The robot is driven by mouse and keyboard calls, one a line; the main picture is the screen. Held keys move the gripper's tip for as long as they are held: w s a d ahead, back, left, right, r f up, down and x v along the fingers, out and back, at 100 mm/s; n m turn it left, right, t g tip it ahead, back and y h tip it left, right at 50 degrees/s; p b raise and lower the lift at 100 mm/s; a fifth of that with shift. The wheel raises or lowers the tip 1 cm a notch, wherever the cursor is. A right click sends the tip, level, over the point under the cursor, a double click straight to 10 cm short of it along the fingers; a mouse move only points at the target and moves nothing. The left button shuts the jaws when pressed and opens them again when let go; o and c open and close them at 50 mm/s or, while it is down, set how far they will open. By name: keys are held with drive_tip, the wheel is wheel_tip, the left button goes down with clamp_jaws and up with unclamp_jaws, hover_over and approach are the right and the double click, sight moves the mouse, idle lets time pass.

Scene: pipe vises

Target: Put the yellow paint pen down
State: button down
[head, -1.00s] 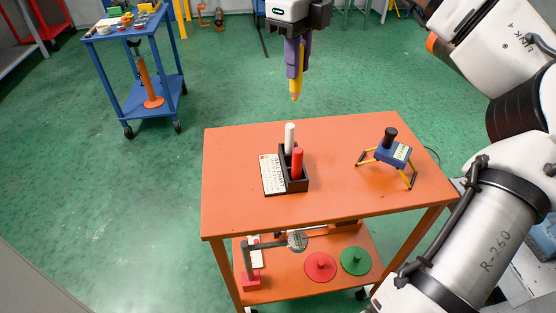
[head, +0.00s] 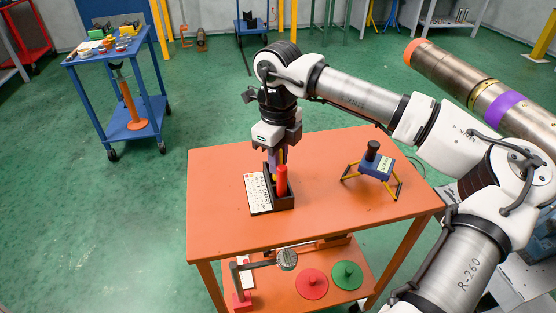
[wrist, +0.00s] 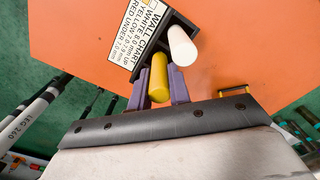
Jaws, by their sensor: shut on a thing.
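My gripper (head: 276,159) has purple fingers and is shut on the yellow paint pen (wrist: 159,79). It is low over the orange table, at the black pen holder (head: 285,204). In the wrist view the yellow pen stands between the fingers (wrist: 160,88), beside the white pen (wrist: 182,46). The red pen (head: 281,180) stands in the holder in front of my gripper in the head view. The white pen is hidden there. The yellow pen's lower end is hidden, so I cannot tell whether it is inside a slot.
A wall chart card (head: 258,194) lies left of the holder on the orange table (head: 330,215). A blue stand with yellow legs (head: 376,166) stands at the right. The front of the table is clear. A blue cart (head: 130,120) stands far left.

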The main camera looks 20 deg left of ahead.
drive_tip(key=shift+f, duration=0.45)
drive_tip(key=shift+f, duration=0.2)
drive_tip(key=c, duration=1.3)
unclamp_jaws()
drive_tip(key=shift+r, duration=0.1)
wheel_tip(320, 180, up, 12)
drive_tip(key=shift+r, duration=0.15)
drive_tip(key=shift+s, duration=0.1)
